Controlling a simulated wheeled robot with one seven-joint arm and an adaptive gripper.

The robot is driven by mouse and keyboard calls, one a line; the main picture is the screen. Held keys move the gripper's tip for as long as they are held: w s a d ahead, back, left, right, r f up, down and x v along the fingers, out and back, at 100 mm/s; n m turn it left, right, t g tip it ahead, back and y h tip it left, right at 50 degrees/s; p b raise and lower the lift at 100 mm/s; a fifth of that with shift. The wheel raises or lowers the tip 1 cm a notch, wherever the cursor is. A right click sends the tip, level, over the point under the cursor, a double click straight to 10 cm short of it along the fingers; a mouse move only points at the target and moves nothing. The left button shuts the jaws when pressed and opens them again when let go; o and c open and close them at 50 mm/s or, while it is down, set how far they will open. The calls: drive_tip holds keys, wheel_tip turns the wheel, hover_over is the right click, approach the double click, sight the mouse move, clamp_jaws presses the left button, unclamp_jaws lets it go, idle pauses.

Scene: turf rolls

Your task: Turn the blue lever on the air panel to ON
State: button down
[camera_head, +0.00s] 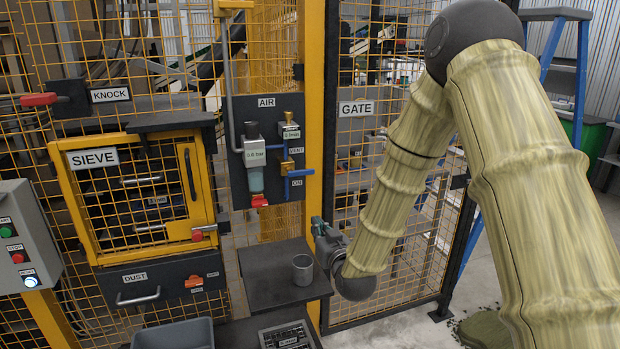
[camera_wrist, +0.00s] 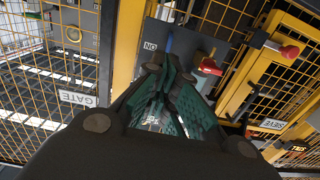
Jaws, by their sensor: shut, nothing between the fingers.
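The air panel (camera_head: 270,105) is a dark plate marked AIR on the yellow post. Its blue lever (camera_head: 301,172) points right, roughly level, just above the ON label (camera_head: 297,183) and below the VENT label. In the wrist view the blue lever (camera_wrist: 168,42) shows beyond the fingertips, beside an upside-down ON label (camera_wrist: 150,46). My gripper (camera_head: 317,222) is below and slightly right of the lever in the head view, apart from it. Its green-padded fingers (camera_wrist: 165,75) are shut with nothing between them and partly hide the panel.
A red-ended filter (camera_head: 258,200) hangs left of the lever; its red part (camera_wrist: 209,66) is right of the fingers in the wrist view. A shelf (camera_head: 265,285) with a grey cup (camera_head: 302,270) is below. The yellow post and GATE mesh (camera_head: 360,150) stand close on the right.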

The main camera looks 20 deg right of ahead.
wheel_tip(320, 180, up, 14)
drive_tip(key=w+d+t+b, duration=0.1)
drive_tip(key=w+t, duration=0.1)
drive_tip(key=t, duration=0.2)
drive_tip(key=shift+w+d+b, duration=0.3)
drive_tip(key=shift+d+b, duration=0.05)
drive_tip(key=shift+d, duration=0.05)
wheel_tip(320, 180, up, 4)
drive_tip(key=p, duration=0.3)
hover_over(300, 171)
drive_tip(key=s+d, duration=0.2)
drive_tip(key=shift+s+d+f+p, duration=0.1)
drive_tip(key=shift+f+p, duration=0.1)
drive_tip(key=shift+f, duration=0.95)
drive_tip(key=shift+s+d+f+p, duration=0.1)
drive_tip(key=shift+f+p, duration=0.05)
drive_tip(key=shift+f, duration=1)
drive_tip(key=shift+f, duration=0.1)
